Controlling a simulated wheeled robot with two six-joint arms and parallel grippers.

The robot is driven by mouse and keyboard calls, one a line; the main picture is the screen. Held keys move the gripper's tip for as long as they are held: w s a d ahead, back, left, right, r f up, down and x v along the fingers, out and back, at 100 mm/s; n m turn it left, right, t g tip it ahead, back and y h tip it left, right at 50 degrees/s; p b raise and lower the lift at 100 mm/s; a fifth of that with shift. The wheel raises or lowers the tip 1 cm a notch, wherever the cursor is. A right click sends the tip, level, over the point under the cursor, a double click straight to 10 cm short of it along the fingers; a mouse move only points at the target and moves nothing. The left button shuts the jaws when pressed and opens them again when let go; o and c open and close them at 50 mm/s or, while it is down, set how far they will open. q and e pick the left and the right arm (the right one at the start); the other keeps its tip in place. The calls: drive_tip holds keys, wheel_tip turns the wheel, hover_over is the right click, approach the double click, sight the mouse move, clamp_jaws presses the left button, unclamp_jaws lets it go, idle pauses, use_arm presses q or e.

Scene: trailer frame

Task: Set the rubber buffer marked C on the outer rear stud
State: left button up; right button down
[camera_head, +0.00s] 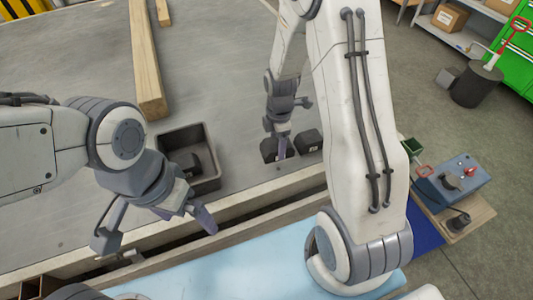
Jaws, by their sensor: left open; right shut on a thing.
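My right gripper (281,143) points down at the frame's deck and is shut on a black rubber buffer (268,151). The buffer is at or just above the deck near its front edge; I cannot tell whether it touches. A pale mark shows on it, too small to read. A second black buffer (308,141) stands close to its right. Another black block (190,165) lies in a dark open tray (207,183). My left gripper (157,233) is open and empty, over the front rail, nearer than the tray. I cannot make out the outer rear stud.
A wooden beam (146,65) lies on the grey deck (215,70) behind the tray. A pale rail (250,193) runs along the front. A light blue surface (250,250) is nearest. A blue box (455,185) stands on a board at right. The deck's middle is clear.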

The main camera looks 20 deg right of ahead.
sight(267, 141)
drive_tip(key=w+a+f, duration=0.1)
drive_tip(key=a+f, duration=0.1)
drive_tip(key=shift+w+a, duration=0.35)
drive_tip(key=shift+w, duration=0.05)
wheel_tip(267, 141, down, 3)
drive_tip(key=shift+f+p, duration=0.15)
drive_tip(key=shift+p, duration=0.25)
drive_tip(key=shift+f, duration=0.15)
drive_tip(key=shift+f, duration=0.1)
drive_tip(key=shift+f, duration=0.15)
unclamp_jaws()
drive_tip(key=shift+b, duration=0.45)
drive_tip(key=r, duration=0.7)
drive_tip(key=a+r, duration=0.1)
drive_tip(key=r, duration=0.2)
drive_tip(key=shift+s+r, duration=0.35)
